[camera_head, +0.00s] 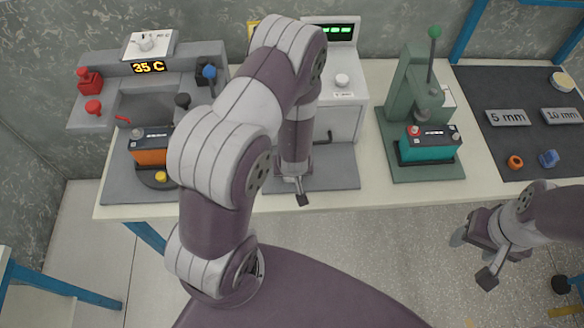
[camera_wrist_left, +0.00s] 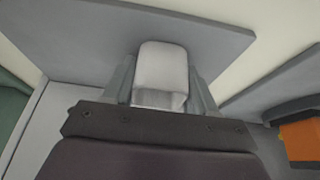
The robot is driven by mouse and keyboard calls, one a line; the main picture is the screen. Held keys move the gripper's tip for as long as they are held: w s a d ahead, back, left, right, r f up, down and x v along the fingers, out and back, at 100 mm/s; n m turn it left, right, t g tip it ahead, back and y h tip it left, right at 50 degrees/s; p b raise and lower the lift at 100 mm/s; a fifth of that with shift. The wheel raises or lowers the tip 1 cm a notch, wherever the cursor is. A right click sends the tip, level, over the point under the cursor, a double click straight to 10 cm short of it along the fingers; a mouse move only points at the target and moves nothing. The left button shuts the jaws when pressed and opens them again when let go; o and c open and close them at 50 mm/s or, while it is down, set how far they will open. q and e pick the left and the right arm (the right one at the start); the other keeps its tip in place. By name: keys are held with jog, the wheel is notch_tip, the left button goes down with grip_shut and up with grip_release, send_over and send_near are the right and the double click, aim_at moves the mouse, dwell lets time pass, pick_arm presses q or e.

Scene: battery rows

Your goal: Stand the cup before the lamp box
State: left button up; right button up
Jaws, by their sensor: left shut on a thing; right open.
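A white box with green lamps (camera_head: 345,110), which I take as the lamp box, stands at the back middle of the table, partly behind my left arm. A grey mat (camera_head: 335,178) lies before it. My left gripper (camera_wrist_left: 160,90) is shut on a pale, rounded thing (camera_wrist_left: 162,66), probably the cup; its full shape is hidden. My right gripper (camera_head: 464,236) is open and empty, low in front of the table's right part.
At left stands a grey station with a 35 C display (camera_head: 149,67) and an orange battery (camera_head: 150,150). Right of the mat is a green press (camera_head: 398,100) with a teal battery (camera_head: 428,150). A dark mat (camera_head: 520,90) with labelled plates lies far right.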

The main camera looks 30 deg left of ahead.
pick_arm(q)
jog(key=o, duration=1.1)
jog(key=shift+r, duration=0.15)
jog(key=s+d+r+m+g+p, duration=0.1)
jog(key=s+r+m, duration=0.1)
jog(key=r, duration=0.5)
jog(key=s+d+r+m+h+p, duration=0.1)
jog(key=s+d+r+m, duration=0.1)
jog(key=r, duration=0.6)
jog(key=s+d+r+m+g+h+p, duration=0.1)
jog(key=s+d+r+m, duration=0.1)
jog(key=s+r, duration=0.2)
notch_tip(320, 180, up, 3)
jog(key=shift+s+d+r+g, duration=0.15)
jog(key=shift+s+g, duration=0.15)
jog(key=shift+s, duration=0.05)
pick_arm(e)
notch_tip(320, 180, up, 3)
jog(key=shift+w+f, duration=0.1)
jog(key=shift+f, duration=0.05)
pick_arm(q)
jog(key=shift+c, duration=0.3)
pick_arm(e)
jog(key=shift+c, duration=0.3)
